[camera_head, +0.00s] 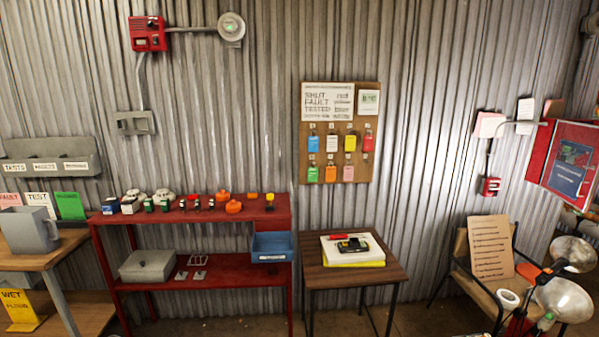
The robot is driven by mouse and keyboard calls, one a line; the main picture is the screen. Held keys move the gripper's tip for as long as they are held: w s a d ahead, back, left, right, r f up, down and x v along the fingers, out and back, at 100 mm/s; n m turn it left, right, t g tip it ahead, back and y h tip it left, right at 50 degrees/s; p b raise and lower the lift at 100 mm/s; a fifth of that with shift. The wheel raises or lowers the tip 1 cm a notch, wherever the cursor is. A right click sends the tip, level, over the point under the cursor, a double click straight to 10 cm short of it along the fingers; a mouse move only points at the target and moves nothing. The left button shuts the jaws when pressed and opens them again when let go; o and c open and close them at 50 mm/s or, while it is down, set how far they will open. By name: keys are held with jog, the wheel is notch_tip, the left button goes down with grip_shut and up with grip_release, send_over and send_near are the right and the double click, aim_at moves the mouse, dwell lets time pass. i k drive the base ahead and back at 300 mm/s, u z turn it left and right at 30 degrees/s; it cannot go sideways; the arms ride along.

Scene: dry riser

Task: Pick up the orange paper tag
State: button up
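A small orange paper tag (330,174) hangs in the lower row of a wooden board (375,95) on the corrugated wall. A green tag (312,174) hangs to its left and a pink tag (348,173) to its right. Above them hang a blue tag (314,143), a white tag (332,144), a yellow tag (350,143) and a red tag (368,142). My gripper is not in view.
Below the board stands a small wooden table (318,276) with a white and yellow stack (350,252). A red shelf (190,218) with several small items is at left. A chair (462,245) and work lamps (565,298) stand at right.

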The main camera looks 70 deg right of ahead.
aim_at(331, 176)
jog(key=i, duration=0.35)
jog(key=z, duration=2.55)
jog(key=i, duration=1.65)
jog(key=u, duration=0.05)
